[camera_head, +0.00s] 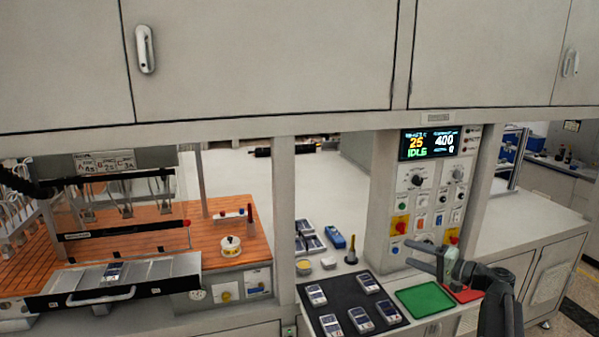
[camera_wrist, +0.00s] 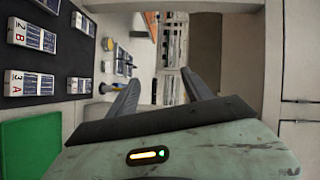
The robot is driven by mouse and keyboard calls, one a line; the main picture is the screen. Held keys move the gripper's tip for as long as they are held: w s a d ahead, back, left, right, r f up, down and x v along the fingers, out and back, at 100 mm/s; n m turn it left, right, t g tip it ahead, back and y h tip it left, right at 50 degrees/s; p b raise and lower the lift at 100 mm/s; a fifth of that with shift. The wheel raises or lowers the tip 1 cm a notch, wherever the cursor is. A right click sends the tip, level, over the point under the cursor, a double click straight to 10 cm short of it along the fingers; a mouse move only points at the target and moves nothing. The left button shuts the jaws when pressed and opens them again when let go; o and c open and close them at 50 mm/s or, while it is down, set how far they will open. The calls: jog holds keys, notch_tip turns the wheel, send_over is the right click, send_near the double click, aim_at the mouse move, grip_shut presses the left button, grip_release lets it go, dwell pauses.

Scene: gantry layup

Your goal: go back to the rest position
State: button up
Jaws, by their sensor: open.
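My gripper (camera_head: 432,258) is at the lower right of the head view, in front of the control panel and above the red mat. Its two fingers are spread apart with nothing between them. In the wrist view my gripper (camera_wrist: 160,92) also shows open and empty, its fingers reaching away over the bench. The rest position itself is not marked in either view.
A black mat (camera_head: 338,300) holds several white-and-blue packs. A green mat (camera_head: 425,300) and a red mat (camera_head: 463,292) lie beside it. The control panel (camera_head: 425,190) stands close behind my gripper. A drawer tray (camera_head: 115,282) is at left, overhead cabinets (camera_head: 260,60) above.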

jog(key=s+a+f+n+g+b, duration=0.1)
jog(key=s+a+f+n+g, duration=0.15)
jog(key=a+f, duration=0.5)
jog(key=s+a+f+n+g+h+b, duration=0.1)
jog(key=a+f+g+b, duration=0.2)
jog(key=a, duration=0.8)
jog(key=s+a+f+n+g, duration=0.25)
jog(key=a+f, duration=0.35)
jog(key=a, duration=0.3)
jog(key=s+a+f+n+g+h+b, duration=0.25)
jog(key=s+a+f+h, duration=0.2)
jog(key=s+f, duration=0.3)
jog(key=s+d+f+g+h, duration=0.1)
jog(key=s+d+f+h, duration=0.1)
jog(key=d, duration=0.3)
jog(key=s+d+f+m+g+h, duration=0.1)
jog(key=s+d+f+h, duration=0.1)
jog(key=d, duration=0.3)
jog(key=shift+s+d+h+p, duration=0.3)
jog(key=shift+s+h, duration=0.35)
jog(key=shift+h, duration=0.2)
jog(key=shift+m, duration=0.25)
